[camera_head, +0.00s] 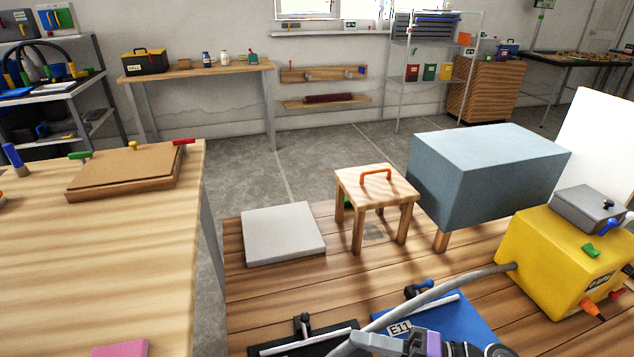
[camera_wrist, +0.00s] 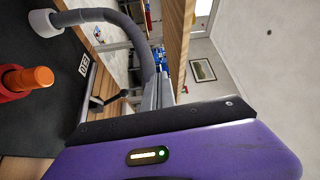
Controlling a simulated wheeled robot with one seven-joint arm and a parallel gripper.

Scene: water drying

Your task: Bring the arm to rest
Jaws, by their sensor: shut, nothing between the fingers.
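My gripper (camera_head: 372,342) shows at the bottom edge of the head view, with grey fingers and a purple band behind them. It is over the front of the low wooden platform, close to the grey hose (camera_head: 440,288). In the wrist view my gripper (camera_wrist: 158,94) is shut and empty beyond its purple and black housing. The hose (camera_wrist: 137,40) curves close by the fingers there; I cannot tell whether they touch. Most of my arm is out of view.
A yellow machine (camera_head: 565,262) stands right, the hose running from it. Around the platform's front lie a blue panel (camera_head: 462,318) marked E11 and a black panel (camera_head: 335,343). A small stool (camera_head: 375,186), a grey slab (camera_head: 283,234) and a blue-grey box (camera_head: 485,170) stand behind.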

